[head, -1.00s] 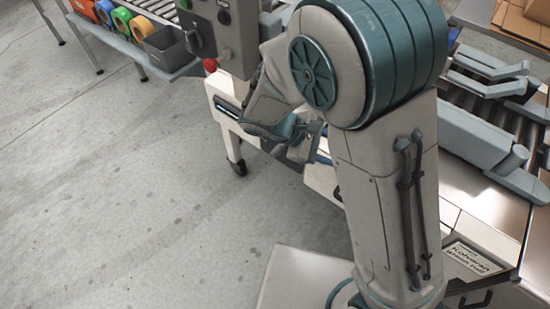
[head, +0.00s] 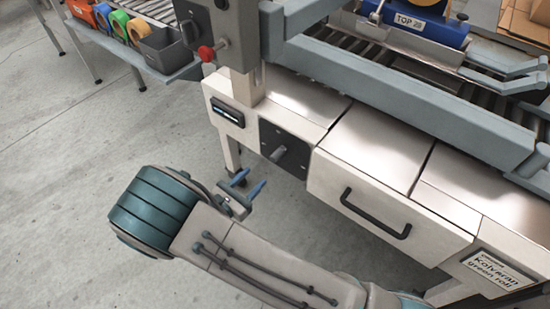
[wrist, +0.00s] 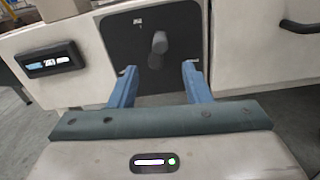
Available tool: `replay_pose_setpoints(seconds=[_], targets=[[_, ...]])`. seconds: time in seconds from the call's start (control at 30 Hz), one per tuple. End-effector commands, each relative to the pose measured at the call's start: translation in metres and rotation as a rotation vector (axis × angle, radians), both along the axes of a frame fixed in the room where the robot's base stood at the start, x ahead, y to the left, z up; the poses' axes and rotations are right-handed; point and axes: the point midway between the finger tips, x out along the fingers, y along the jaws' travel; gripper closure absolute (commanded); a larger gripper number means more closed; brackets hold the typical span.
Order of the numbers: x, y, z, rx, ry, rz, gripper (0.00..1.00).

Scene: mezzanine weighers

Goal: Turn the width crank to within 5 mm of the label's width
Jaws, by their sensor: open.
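The width crank's grey handle (head: 277,154) sticks out from a dark square plate (head: 296,160) on the machine's cream front. In the wrist view the crank handle (wrist: 159,43) is straight ahead, beyond the fingertips. My gripper (head: 251,180) is open and empty, its blue fingers pointing towards the crank and apart from it. In the wrist view the gripper (wrist: 159,68) frames the lower part of the plate. A small lit display (head: 228,112) sits left of the crank; it also shows in the wrist view (wrist: 50,60), its digits too small to read. A white label (head: 495,271) reads "Kolvaran green roll".
A drawer (head: 385,205) with a black handle is right of the crank. A control box (head: 215,32) with a red button (head: 207,53) stands above left. A roller conveyor with grey guide rails (head: 410,95) runs above. Floor on the left is clear.

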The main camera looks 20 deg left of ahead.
Motion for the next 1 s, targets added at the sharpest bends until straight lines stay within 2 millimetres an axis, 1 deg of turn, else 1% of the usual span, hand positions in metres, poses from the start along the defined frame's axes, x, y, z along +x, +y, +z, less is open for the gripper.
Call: replay_pose_setpoints(seconds=[0.03, 0.1, 0.3, 0.5, 0.7, 0.93, 0.97, 1.0], targets=[[0.011, -0.005, -0.001, 0.001, 0.0, -0.005, 0.56], [0.025, -0.011, -0.001, 0.002, -0.001, -0.005, 0.56], [0.064, -0.027, -0.001, 0.003, -0.001, -0.006, 0.56], [0.091, -0.038, -0.001, 0.002, 0.0, -0.004, 0.56], [0.101, -0.042, 0.0, 0.003, 0.001, -0.003, 0.56], [0.101, -0.042, 0.0, 0.003, 0.001, -0.002, 0.56], [0.101, -0.042, 0.0, 0.003, 0.001, -0.002, 0.59], [0.101, -0.042, 0.0, 0.003, 0.001, -0.003, 0.7]])
